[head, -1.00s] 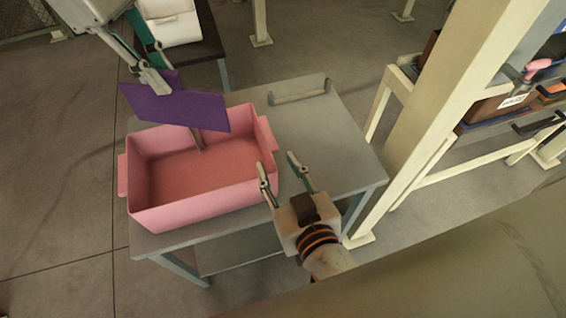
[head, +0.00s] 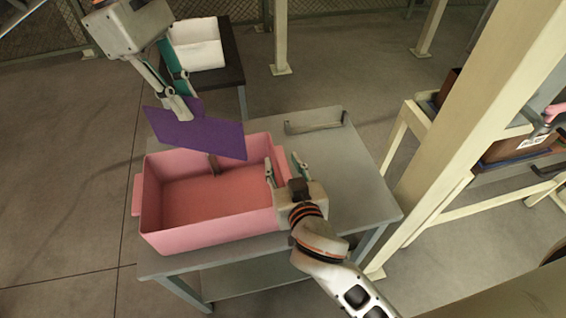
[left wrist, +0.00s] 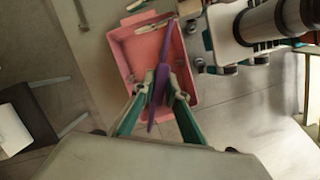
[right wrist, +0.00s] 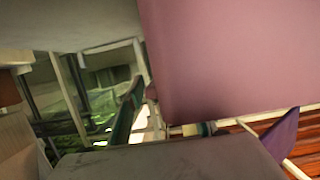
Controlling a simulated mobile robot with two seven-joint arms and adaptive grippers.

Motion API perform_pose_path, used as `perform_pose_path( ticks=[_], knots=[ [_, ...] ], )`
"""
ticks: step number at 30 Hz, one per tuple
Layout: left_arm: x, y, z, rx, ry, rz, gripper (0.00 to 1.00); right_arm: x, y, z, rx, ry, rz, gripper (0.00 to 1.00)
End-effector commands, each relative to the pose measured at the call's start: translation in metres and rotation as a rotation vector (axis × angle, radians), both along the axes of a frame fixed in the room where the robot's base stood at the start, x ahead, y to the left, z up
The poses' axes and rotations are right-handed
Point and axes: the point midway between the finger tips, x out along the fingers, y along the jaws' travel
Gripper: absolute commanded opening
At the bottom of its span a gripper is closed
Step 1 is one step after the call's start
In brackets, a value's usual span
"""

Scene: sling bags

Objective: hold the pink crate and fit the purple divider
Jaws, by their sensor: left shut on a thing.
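The pink crate (head: 205,235) stands on the grey table, open side up; it also shows in the left wrist view (left wrist: 122,55). My left gripper (head: 180,112) is shut on the purple divider (head: 205,137) and holds it tilted above the crate's far side. The divider shows edge-on between the fingers in the left wrist view (left wrist: 161,80). My right gripper (head: 281,163) is open at the crate's right end, its fingers apart near the rim and handle. The crate wall fills much of the right wrist view (right wrist: 235,60); whether the fingers straddle it I cannot tell.
The grey table (head: 345,190) has free room right of the crate, with a bracket-like handle (head: 315,125) at its back edge. A white bin (head: 198,45) sits on a dark stand behind. A cream post (head: 465,120) and a rack rise at the right.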

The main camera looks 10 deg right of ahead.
Motion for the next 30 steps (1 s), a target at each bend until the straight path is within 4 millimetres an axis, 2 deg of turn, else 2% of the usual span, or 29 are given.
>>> perform_pose_path(
  ticks=[11, 15, 26, 30],
  knots=[
    [0.0000, -0.0001, 0.0003, 0.000, 0.000, 0.000, 0.00, 0.0051, -0.0001, -0.0016, 0.000, 0.000, 0.000, 0.37],
    [0.0000, -0.0001, 0.0003, 0.000, 0.000, 0.000, 0.00, 0.0050, -0.0001, -0.0015, 0.000, 0.000, 0.000, 0.00],
    [-0.0001, -0.0003, 0.0000, 0.001, -0.001, -0.007, 0.00, 0.0049, -0.0001, -0.0015, 0.000, 0.000, 0.000, 0.00],
    [-0.0005, -0.0022, -0.0038, 0.008, -0.006, -0.084, 0.00, 0.0048, -0.0001, -0.0014, 0.000, 0.000, 0.000, 0.00]
  ],
)
